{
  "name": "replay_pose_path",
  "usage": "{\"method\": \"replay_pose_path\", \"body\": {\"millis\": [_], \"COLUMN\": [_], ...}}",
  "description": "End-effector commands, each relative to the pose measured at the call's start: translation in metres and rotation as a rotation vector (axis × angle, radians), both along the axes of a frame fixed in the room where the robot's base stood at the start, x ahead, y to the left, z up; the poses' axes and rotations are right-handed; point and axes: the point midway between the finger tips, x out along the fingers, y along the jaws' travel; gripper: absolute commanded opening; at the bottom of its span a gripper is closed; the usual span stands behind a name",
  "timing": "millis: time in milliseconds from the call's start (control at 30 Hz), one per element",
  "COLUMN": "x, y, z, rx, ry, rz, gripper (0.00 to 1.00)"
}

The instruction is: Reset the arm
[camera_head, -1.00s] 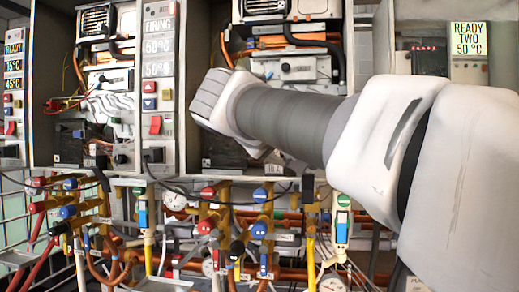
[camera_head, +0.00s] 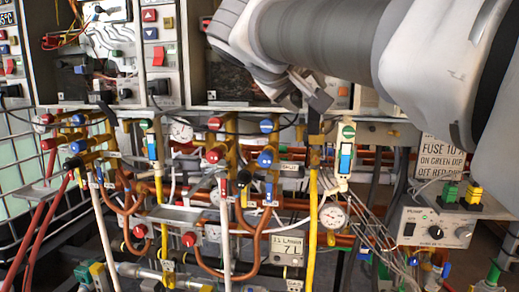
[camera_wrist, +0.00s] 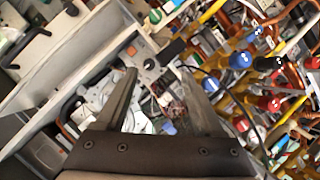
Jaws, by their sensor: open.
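My white and grey arm (camera_head: 320,38) reaches in from the upper right of the head view, in front of the heater cabinets. My gripper (camera_head: 308,98) is at its far end, near the lower edge of a cabinet; its fingers are hard to make out there. In the wrist view my gripper (camera_wrist: 157,76) is open, with two dark fingers spread apart. Nothing is held between them. Beyond the fingers lie a cabinet's inner parts, some of them blurred.
Below the cabinets are pipes with red valve caps (camera_head: 215,156) and blue valve caps (camera_head: 265,158). A pressure gauge (camera_head: 332,215) sits among yellow and copper pipes. A pump control box (camera_head: 435,228) stands at right. A control panel (camera_head: 153,45) is between cabinets.

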Motion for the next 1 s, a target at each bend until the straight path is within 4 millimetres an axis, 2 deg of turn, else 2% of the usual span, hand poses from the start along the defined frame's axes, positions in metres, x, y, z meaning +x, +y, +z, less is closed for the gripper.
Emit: {"method": "replay_pose_path", "body": {"millis": [33,200,333,500,733,767,800,1000], "x": [-0.013,-0.068,-0.115,-0.173,-0.231,-0.237,-0.232,-0.232], "y": [-0.013,-0.046,-0.063,-0.069,-0.058,-0.056,-0.055,-0.056], "z": [-0.018,-0.101,-0.165,-0.237,-0.311,-0.316,-0.292,-0.249], "rx": [0.021,0.16,0.305,0.506,0.759,0.788,0.775,0.771], "ry": [0.043,0.217,0.328,0.426,0.487,0.491,0.489,0.492], "rz": [-0.011,-0.035,-0.057,-0.084,-0.113,-0.116,-0.111,-0.111], "gripper": [0.69,0.69,0.69,0.69,0.69,0.69,0.69,0.69]}}
